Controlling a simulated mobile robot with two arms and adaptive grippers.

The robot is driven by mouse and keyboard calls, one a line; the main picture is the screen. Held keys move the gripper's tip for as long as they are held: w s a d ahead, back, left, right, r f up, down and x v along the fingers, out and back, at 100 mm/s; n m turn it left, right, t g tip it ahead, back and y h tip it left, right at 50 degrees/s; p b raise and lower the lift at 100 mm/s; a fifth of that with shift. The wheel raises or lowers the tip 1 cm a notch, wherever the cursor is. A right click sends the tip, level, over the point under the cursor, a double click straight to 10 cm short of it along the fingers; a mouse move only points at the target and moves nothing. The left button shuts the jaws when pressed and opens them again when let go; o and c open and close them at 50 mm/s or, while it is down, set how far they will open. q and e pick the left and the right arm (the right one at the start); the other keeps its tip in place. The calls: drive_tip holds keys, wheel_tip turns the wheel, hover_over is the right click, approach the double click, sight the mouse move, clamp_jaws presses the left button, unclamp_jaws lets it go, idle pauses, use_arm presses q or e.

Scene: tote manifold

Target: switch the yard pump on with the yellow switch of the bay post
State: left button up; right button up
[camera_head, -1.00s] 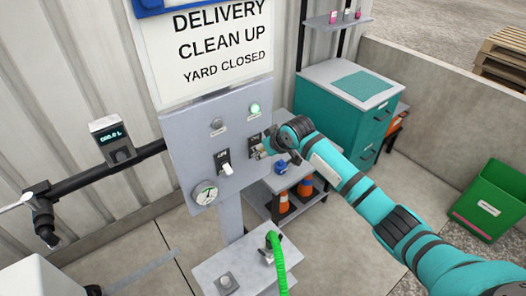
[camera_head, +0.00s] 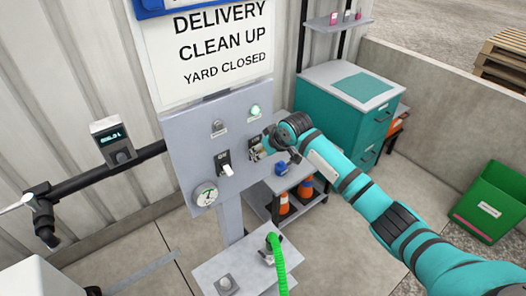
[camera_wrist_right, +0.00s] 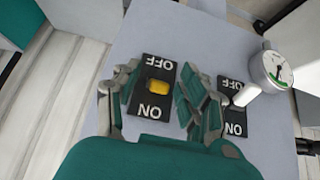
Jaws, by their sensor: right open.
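The bay post's grey panel (camera_head: 180,150) faces me in the head view. In the right wrist view the yellow switch (camera_wrist_right: 158,88) sits on a black plate (camera_wrist_right: 150,108) marked OFF and ON. Its lever lies near the middle of the plate, and its exact setting is hard to tell. My right gripper (camera_wrist_right: 160,100) is open, with one finger on each side of the yellow switch. In the head view my right gripper (camera_head: 264,146) is at the panel's right side and largely hides the yellow switch. My left gripper is not in view.
A white switch (camera_head: 227,170) on a second OFF/ON plate is beside it. A lit green lamp (camera_head: 255,111), a dull lamp (camera_head: 217,126) and a gauge (camera_head: 205,194) are on the panel. A small shelf with cones (camera_head: 284,204) stands behind, and a green hose (camera_head: 277,262) below.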

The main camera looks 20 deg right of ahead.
drive_tip(key=v, duration=1.2)
wheel_tip(320, 180, down, 26)
drive_tip(key=s+d+m+h+b, duration=0.1)
drive_tip(key=d+m+b, duration=0.15)
drive_tip(key=b, duration=0.25)
drive_tip(key=s+d+f+g+b, duration=0.1)
drive_tip(key=s+f, duration=0.3)
drive_tip(key=f, duration=0.3)
drive_tip(key=s+d+f+h+b, duration=0.1)
drive_tip(key=s+f, duration=0.3)
drive_tip(key=f, duration=0.4)
drive_tip(key=s+f+g+b, duration=0.1)
drive_tip(key=s+f, duration=0.2)
drive_tip(key=f, duration=0.4)
drive_tip(key=s+f+g+b, duration=0.2)
drive_tip(key=s+f+b, duration=0.2)
drive_tip(key=s+f, duration=1.5)
drive_tip(key=s+a+f+g+b, duration=0.1)
drive_tip(key=s+f, duration=0.2)
drive_tip(key=s, duration=0.8)
drive_tip(key=s+a+f+g+b, duration=0.1)
drive_tip(key=s+f, duration=0.3)
drive_tip(key=s, duration=0.8)
drive_tip(key=shift+a+n+h, duration=0.3)
drive_tip(key=shift+a+n, duration=0.15)
drive_tip(key=shift+a, duration=0.25)
